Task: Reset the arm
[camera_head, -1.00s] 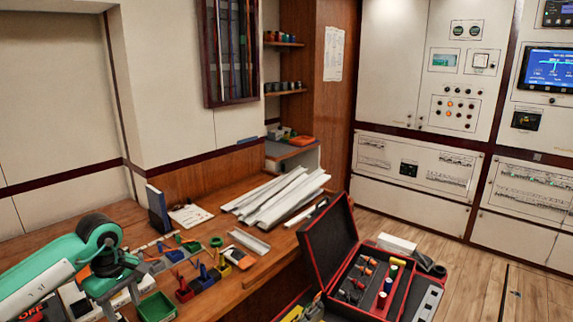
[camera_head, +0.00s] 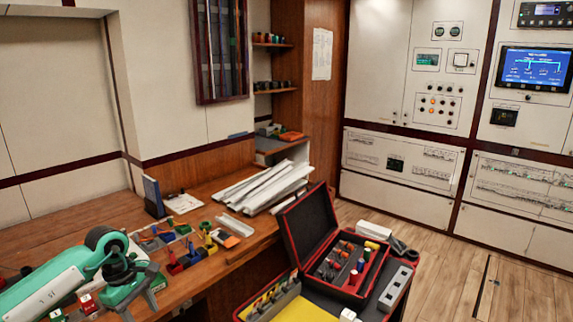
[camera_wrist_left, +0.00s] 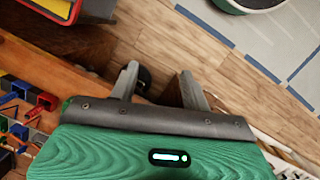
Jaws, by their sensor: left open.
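My left arm (camera_head: 50,285), green and white, reaches in from the lower left of the head view, bent at a dark round joint. Its gripper (camera_head: 142,296) is over the front edge of the wooden bench (camera_head: 205,268). In the left wrist view the gripper (camera_wrist_left: 158,78) has its two grey fingers apart, with nothing held between them. Wooden floor shows beyond the fingers there. My right arm and gripper are not in view.
Several small coloured bins (camera_head: 181,262) stand on the bench beside the left gripper. White trunking strips (camera_head: 262,188) lie farther back. An open black-and-red case (camera_head: 310,228) stands to the right. Floor (camera_head: 440,250) is clear before the panels (camera_head: 400,175).

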